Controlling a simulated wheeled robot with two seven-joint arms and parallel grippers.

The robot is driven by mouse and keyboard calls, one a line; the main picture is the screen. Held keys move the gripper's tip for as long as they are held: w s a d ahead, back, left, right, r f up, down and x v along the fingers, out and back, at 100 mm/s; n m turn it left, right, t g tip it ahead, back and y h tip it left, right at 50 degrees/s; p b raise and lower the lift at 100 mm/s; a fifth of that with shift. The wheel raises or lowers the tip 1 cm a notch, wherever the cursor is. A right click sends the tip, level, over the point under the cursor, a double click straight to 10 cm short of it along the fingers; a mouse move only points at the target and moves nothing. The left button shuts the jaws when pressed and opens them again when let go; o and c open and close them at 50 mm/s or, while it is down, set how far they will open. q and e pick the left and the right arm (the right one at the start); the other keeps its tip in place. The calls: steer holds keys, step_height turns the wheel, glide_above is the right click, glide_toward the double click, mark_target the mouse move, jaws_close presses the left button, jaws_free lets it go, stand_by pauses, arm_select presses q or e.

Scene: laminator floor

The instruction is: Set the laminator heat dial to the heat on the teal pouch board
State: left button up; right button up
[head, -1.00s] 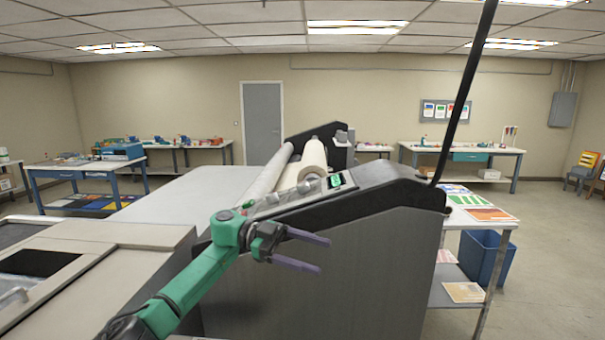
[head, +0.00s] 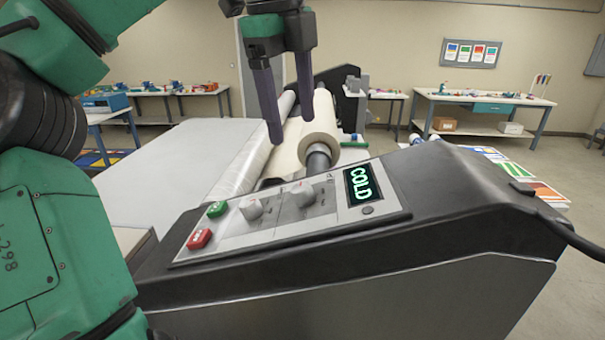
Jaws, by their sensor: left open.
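The laminator (head: 400,260) fills the front, its sloped control panel (head: 330,226) facing up. Two pale knobs sit on the panel: a left knob (head: 251,208) and a right knob (head: 301,193). Which is the heat dial, and their settings, I cannot read. The display (head: 362,185) shows COLD in green letters. My left gripper (head: 286,136) is open and empty, its two dark purple fingers pointing down above and behind the knobs, apart from them. My right gripper is out of view. I cannot pick out a teal pouch board.
Green (head: 217,209) and red (head: 199,238) buttons sit left of the knobs. Coloured sheets (head: 543,192) lie on a side table at right. A wall board (head: 470,52) holds several cards. A black cable (head: 570,238) runs off right.

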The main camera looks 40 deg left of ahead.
arm_select(q)
glide_toward(301, 188)
steer(key=f, duration=0.2)
steer(key=w+f+p, duration=0.1)
steer(key=f, duration=0.2)
steer(key=w+f, duration=0.1)
steer(key=f, duration=0.2)
steer(key=shift+w+a+f, duration=0.15)
steer(key=shift+a, duration=0.2)
steer(key=shift+d+f, duration=0.1)
steer(key=shift+f, duration=0.1)
steer(key=shift+s+d, duration=0.15)
steer(key=shift+s, duration=0.2)
steer(key=shift+c, duration=0.9)
steer(key=shift+w, duration=0.15)
jaws_close()
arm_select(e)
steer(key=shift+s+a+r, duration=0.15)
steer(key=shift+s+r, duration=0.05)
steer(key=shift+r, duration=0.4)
